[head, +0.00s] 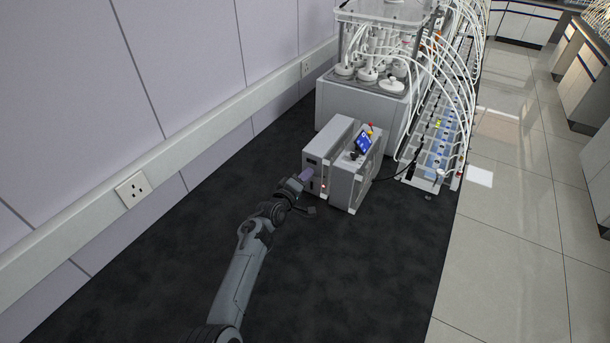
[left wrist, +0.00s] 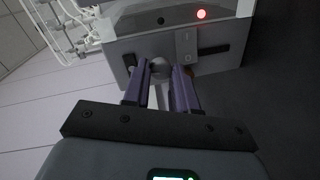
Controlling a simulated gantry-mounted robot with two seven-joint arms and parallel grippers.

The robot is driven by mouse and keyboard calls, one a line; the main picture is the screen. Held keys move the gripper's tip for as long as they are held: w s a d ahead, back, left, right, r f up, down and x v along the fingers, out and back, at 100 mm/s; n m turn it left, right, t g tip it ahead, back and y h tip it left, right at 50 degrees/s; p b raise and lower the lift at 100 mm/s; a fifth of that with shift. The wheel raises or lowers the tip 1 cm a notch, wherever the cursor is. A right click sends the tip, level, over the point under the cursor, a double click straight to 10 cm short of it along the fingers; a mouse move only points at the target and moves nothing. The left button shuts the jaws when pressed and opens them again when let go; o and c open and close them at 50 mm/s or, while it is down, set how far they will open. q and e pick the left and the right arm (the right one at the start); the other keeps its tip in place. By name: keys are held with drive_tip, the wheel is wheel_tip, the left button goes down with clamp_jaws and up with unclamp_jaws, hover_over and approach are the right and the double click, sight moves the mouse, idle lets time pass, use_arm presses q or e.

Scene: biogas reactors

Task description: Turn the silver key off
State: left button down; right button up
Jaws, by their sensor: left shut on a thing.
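The silver key (left wrist: 158,65) shows in the left wrist view as a small rounded grey piece on the face of a grey box (left wrist: 120,48). My left gripper (left wrist: 160,74) has its two purple fingers on either side of the key and is shut on it. The fingers hide part of the key, so its turn angle cannot be read. In the head view my left gripper (head: 306,174) reaches the near left face of the grey box (head: 341,135), and the key is hidden there. My right gripper is in neither view.
A red light (left wrist: 201,14) glows on the box face, near a light switch plate (left wrist: 186,47). Behind stands a reactor unit (head: 340,105) with white tubes. Dark floor (head: 190,270) is clear around my arm.

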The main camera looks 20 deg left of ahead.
use_arm(q)
drive_tip(key=shift+n+p, duration=0.3)
drive_tip(key=shift+n, duration=0.6)
drive_tip(key=c, duration=0.9)
unclamp_jaws()
drive_tip(key=s+a+r+p, duration=0.1)
drive_tip(key=s+a+p, duration=0.1)
drive_tip(key=s, duration=0.8)
drive_tip(key=shift+s+r+p, duration=0.2)
drive_tip(key=shift+s+p, duration=0.1)
drive_tip(key=shift+p, duration=0.25)
